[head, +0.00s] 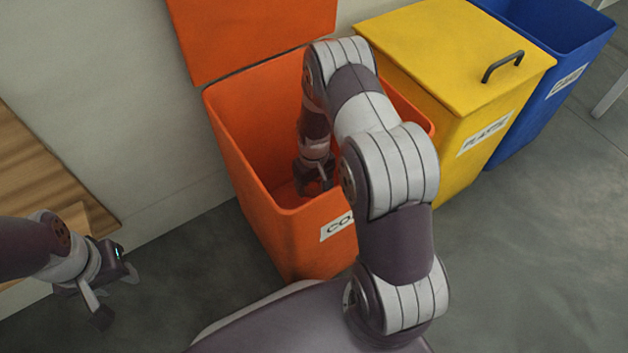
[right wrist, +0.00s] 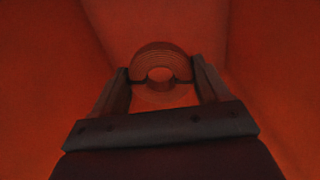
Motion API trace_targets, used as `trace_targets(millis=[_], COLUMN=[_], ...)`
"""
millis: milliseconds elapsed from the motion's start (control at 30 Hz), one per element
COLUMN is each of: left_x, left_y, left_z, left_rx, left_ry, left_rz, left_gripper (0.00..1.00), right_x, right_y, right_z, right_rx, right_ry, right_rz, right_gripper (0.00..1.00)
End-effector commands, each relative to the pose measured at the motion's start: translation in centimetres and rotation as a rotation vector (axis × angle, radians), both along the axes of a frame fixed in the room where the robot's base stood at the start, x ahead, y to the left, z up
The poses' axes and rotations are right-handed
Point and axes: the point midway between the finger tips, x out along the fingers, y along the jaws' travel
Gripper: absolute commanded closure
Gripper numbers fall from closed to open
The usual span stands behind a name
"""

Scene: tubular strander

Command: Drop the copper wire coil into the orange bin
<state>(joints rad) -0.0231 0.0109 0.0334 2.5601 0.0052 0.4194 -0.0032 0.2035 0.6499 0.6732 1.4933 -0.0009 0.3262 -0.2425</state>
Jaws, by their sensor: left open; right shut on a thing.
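The orange bin (head: 290,245) stands open in the middle of the head view, its lid (head: 250,35) raised against the wall. My right arm reaches over the rim, and my right gripper (head: 318,188) is down inside the bin. In the right wrist view the copper wire coil (right wrist: 160,62) is between the fingers of my right gripper (right wrist: 160,80), which is shut on it. Orange walls surround it there. The coil cannot be made out in the head view. My left gripper (head: 112,298) is open and empty at the lower left, away from the bin.
A yellow bin (head: 470,150) with a closed, handled lid stands right beside the orange bin. A blue bin (head: 545,110) stands beyond it. A wooden surface (head: 40,170) is at the left by the wall.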

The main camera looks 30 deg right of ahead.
Motion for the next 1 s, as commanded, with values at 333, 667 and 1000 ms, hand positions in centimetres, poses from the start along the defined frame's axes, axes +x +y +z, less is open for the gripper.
trace_targets(millis=[333, 667, 1000], left_x=[0.0, 0.0, 0.0], left_y=[0.0, 0.0, 0.0], left_z=[0.2, 3.4, 7.8], left_rx=[0.0, 0.0, 0.0], left_ry=[-0.001, 0.0, -0.001], left_rz=[0.0, 0.0, 0.0], left_gripper=[0.57, 0.57, 0.57], right_x=[0.0, 0.1, 0.0], right_y=[0.0, 0.0, 0.0], right_z=[0.2, 4.7, 12.2], right_rx=[0.0, -0.001, 0.0], right_ry=[-0.001, -0.004, -0.001], right_rz=[0.0, 0.0, 0.0], right_gripper=[0.0, 0.0, 0.0])
